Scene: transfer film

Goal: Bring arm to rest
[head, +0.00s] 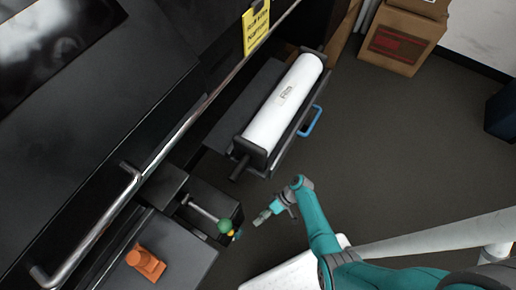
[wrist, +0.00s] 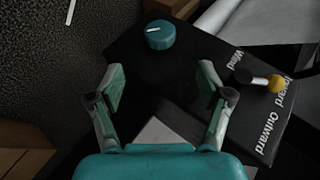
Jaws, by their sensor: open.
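My gripper (head: 263,216) hangs at the end of my teal arm, above the floor and to the right of the small black control box in the head view. In the wrist view its two fingers (wrist: 160,92) are spread apart with nothing between them. Beyond them is a black panel (wrist: 185,65) with a teal knob (wrist: 160,35) and a yellow-tipped lever (wrist: 274,83). White lettering on the panel includes "Wind" and "Outward". The gripper looks apart from the panel.
A white film roll (head: 285,100) lies in a black holder with a blue handle (head: 311,121). A green-knobbed lever (head: 224,226) and an orange part (head: 146,263) are on the machine at lower left. Cardboard boxes (head: 402,36) stand at the back. Grey floor (head: 410,135) is clear at right.

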